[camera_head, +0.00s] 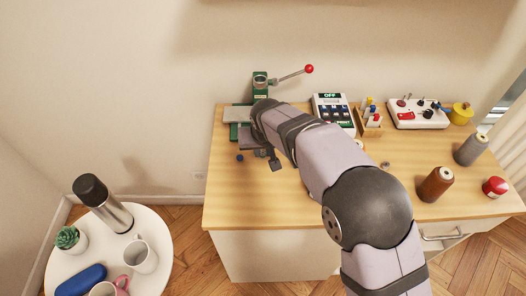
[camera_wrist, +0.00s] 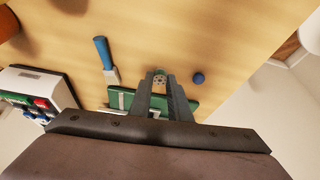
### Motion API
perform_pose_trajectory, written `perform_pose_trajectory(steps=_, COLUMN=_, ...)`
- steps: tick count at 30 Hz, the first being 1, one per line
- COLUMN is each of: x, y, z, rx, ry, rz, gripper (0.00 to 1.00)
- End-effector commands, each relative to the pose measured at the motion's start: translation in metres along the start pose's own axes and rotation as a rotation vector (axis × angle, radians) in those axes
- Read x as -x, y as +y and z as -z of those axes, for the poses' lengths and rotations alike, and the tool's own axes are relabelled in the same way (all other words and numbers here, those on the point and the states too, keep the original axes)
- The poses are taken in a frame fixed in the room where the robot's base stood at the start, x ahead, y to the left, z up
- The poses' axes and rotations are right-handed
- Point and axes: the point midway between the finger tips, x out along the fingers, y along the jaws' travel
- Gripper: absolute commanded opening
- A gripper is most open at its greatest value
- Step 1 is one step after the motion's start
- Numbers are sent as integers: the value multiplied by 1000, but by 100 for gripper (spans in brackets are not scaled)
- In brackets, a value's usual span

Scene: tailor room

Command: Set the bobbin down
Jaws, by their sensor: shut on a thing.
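In the head view my gripper (camera_head: 274,163) is over the left part of the wooden desk (camera_head: 260,205), in front of the green press. The bobbin is hidden or too small to make out there. I cannot tell whether it touches the desk.
A green press (camera_head: 260,90) with a red-knobbed lever stands behind my gripper. A small blue ball (camera_wrist: 198,78) and a blue-handled tool (camera_wrist: 102,52) lie nearby. A button box (camera_head: 332,108) stands further right. The desk's front left is clear.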

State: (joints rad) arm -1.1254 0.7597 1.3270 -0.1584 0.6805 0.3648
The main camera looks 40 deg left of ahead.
Motion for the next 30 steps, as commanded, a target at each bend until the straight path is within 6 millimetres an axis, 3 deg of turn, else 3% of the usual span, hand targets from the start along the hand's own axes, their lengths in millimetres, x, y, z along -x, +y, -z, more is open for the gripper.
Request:
perform_pose_trajectory(steps=4, x=-10, y=0, z=-4, rx=0, ry=-1, rz=0, gripper=0)
perform_pose_trajectory(steps=17, x=-15, y=0, z=-6, rx=-1, ry=0, rz=0, gripper=0)
perform_pose_trajectory(steps=18, x=-14, y=0, z=-6, rx=-1, ry=0, rz=0, gripper=26)
perform_pose_trajectory(steps=19, x=-14, y=0, z=-6, rx=-1, ry=0, rz=0, gripper=33)
perform_pose_trajectory(steps=30, x=-11, y=0, z=-5, rx=-1, ry=1, rz=1, gripper=35)
